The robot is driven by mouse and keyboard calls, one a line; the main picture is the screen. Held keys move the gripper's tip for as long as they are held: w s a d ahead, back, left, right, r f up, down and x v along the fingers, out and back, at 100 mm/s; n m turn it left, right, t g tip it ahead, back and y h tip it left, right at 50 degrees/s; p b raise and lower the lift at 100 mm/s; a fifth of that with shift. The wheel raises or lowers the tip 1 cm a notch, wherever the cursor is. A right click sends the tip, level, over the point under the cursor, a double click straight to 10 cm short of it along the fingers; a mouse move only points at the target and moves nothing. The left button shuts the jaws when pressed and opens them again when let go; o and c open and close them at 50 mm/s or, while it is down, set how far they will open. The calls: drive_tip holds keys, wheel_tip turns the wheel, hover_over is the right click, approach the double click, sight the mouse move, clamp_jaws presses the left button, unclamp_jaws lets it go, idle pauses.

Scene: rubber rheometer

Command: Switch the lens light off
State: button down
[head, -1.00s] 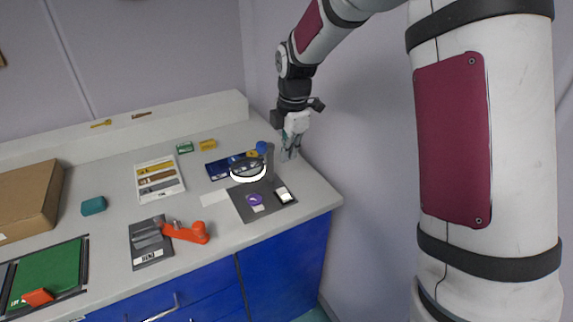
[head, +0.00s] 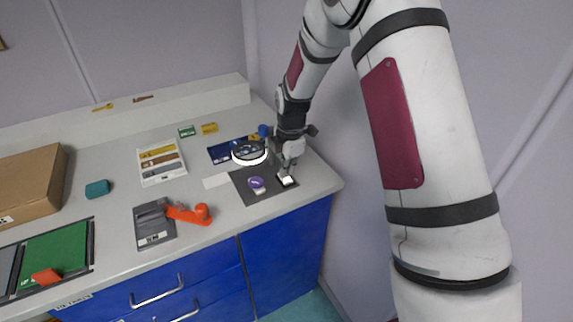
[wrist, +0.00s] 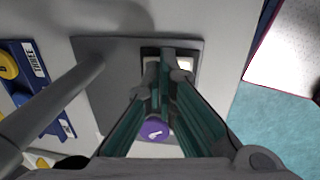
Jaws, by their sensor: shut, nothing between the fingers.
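The lens lamp has a ring-shaped head (head: 249,153) that glows white in the head view, over a dark grey base mat (head: 243,188). Its grey post (wrist: 50,105) crosses the left of the wrist view. A white rocker switch (head: 287,181) in a black frame sits on the right of the mat; in the wrist view the switch (wrist: 187,63) is partly hidden behind my fingers. My gripper (wrist: 165,65) is shut and empty, with its fingertips over the switch. I cannot tell whether they touch it.
A purple round piece (head: 256,183) lies on the mat near the switch. A blue board (head: 222,153) with yellow pieces is behind. An orange-handled tool (head: 190,213) lies to the left. The wall and bench edge are close on the right.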

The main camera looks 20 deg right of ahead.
drive_tip(key=shift+f, duration=0.1)
drive_tip(key=shift+w+a+f+g+b, duration=0.1)
drive_tip(key=shift+w+f+g+b, duration=0.25)
drive_tip(key=shift+b, duration=0.45)
drive_tip(key=shift+s+r, duration=0.1)
drive_tip(key=shift+s, duration=0.25)
drive_tip(key=shift+s+d+p, duration=0.25)
drive_tip(key=shift+s+p, duration=0.45)
drive_tip(key=shift+s, duration=0.1)
drive_tip(key=shift+r, duration=0.1)
